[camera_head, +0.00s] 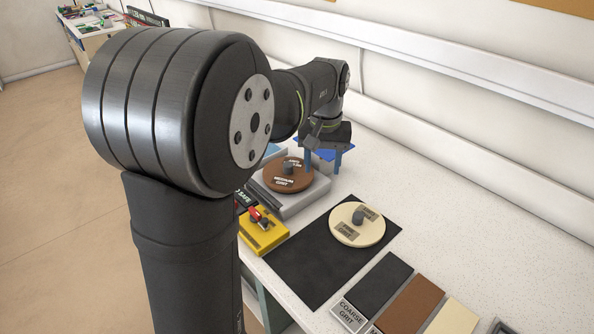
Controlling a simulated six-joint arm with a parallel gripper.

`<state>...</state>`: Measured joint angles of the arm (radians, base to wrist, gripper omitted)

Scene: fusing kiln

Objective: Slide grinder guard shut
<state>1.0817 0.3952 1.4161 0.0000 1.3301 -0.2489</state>
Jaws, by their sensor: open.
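The grinder is a grey, low base (307,201) with a brown disc (277,184) labelled "medium grit" and a dark centre knob on it. A light blue panel (270,151) shows behind the disc, partly hidden by my arm; I cannot tell whether it is the guard. My gripper (323,168) points down by the right back of the grinder, its two blue fingers apart. A darker blue flat piece (343,154) shows around the fingers; I cannot tell whether they touch it. The guard's position is unclear.
A yellow switch box (268,238) with a red part stands at the grinder's front left. A cream disc (356,231) lies on a black mat (302,271). Black, brown (411,305) and cream strips lie at the front right. The white bench (440,215) is clear along the wall.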

